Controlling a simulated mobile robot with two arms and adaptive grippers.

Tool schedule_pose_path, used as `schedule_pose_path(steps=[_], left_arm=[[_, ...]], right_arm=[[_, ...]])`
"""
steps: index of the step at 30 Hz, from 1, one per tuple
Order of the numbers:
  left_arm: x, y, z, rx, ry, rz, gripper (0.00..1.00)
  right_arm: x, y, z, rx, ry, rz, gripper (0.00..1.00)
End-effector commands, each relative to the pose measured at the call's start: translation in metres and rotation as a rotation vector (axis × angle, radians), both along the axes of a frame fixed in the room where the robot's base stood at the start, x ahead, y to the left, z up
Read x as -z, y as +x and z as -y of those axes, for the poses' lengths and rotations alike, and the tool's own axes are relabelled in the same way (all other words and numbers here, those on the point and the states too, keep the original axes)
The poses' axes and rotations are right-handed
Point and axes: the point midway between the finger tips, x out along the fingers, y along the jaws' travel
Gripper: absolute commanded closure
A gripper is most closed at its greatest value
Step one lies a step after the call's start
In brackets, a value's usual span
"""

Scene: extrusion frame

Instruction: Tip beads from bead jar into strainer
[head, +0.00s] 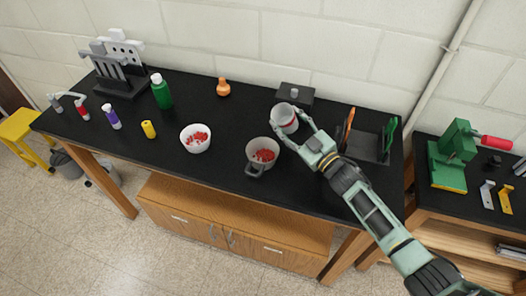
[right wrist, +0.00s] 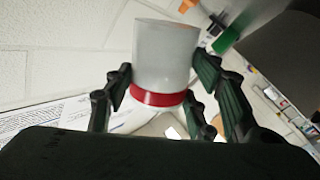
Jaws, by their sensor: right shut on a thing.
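The bead jar (head: 283,115), pale grey with a red band, is in my right gripper (head: 298,130), above the black bench. In the right wrist view the jar (right wrist: 165,50) sits between the fingers of the right gripper (right wrist: 162,82), which is shut on it. Whether beads are inside the jar cannot be told. The strainer (head: 251,149), a grey bowl-like vessel with a dark handle, stands on the bench just left of and in front of the jar. Red beads (head: 264,155) lie in it. My left gripper is not in view.
A white bowl (head: 194,148) with red pieces stands left of the strainer. A yellow cylinder (head: 148,129), green bottle (head: 161,92) and orange item (head: 223,87) stand further left. A dark box (head: 295,95) is behind the jar, and a tool tray (head: 366,146) is right.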

Motion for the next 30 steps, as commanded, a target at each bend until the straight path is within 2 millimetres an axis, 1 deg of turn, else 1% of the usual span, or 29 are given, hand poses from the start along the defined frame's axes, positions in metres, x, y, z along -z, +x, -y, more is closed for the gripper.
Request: schedule_pose_path(steps=[1, 6, 18, 30], left_arm=[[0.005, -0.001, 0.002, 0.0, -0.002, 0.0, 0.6], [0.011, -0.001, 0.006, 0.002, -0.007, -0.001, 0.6], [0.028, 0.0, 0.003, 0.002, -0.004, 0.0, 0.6], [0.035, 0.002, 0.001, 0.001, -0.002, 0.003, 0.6]], right_arm=[[0.002, -0.002, -0.002, 0.0, -0.015, 0.018, 0.77], [0.001, -0.008, -0.007, -0.001, -0.074, 0.078, 0.77], [-0.005, -0.015, -0.014, 0.0, -0.212, 0.225, 0.77], [-0.006, -0.015, -0.015, 0.0, -0.254, 0.271, 0.77]])
